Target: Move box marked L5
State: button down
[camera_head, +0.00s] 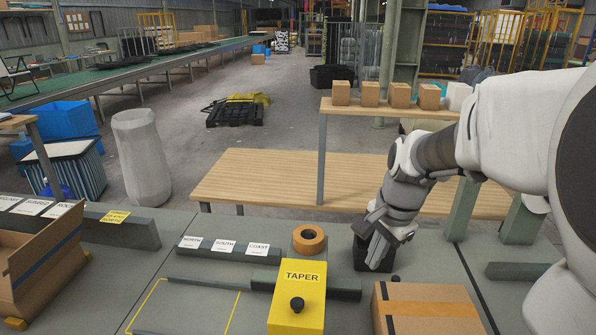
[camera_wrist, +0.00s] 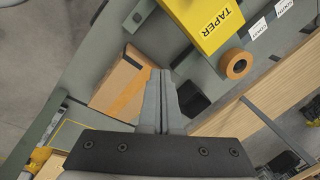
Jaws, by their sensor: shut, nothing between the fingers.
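A cardboard box with an orange tape band (camera_head: 425,306) sits on the grey worktop at the lower right; it also shows in the wrist view (camera_wrist: 112,84). I can read no L5 mark on it. Several small brown boxes (camera_head: 370,94) stand in a row on a raised wooden shelf, with a white one (camera_head: 458,97) at the right end; their marks are not legible. My gripper (camera_head: 377,258) is shut and empty, pointing down over a black bin behind the taped box. Its closed fingers (camera_wrist: 160,78) show in the wrist view.
A yellow TAPER machine (camera_head: 299,290) stands left of the taped box, with a tape roll (camera_head: 309,239) behind it. The black bin (camera_head: 360,254) is beside my gripper. An open carton (camera_head: 40,262) stands at far left. A yellow-outlined area (camera_head: 190,308) is clear.

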aim_at(367, 333)
jog(key=w+d+f+m+g, duration=0.1)
jog(key=w+d+f+m, duration=0.25)
jog(key=f, duration=0.35)
jog(key=w+d+f+m+g, duration=0.1)
jog(key=w+d+f+m, duration=0.1)
jog(key=w+f+m, duration=0.3)
jog(key=shift+h, duration=0.4)
jog(key=f, duration=1.4)
jog(key=s+f, duration=0.1)
jog(key=f, duration=0.6)
jog(key=shift+f+b, duration=0.1)
jog(key=shift+b, duration=0.3)
jog(key=s+d+b, duration=0.1)
jog(key=d+b, duration=0.1)
jog(key=d, duration=0.5)
jog(key=s+d+b, duration=0.2)
jog(key=d, duration=0.6)
jog(key=s+d+b, duration=0.2)
jog(key=d, duration=0.6)
jog(key=shift+b, duration=0.35)
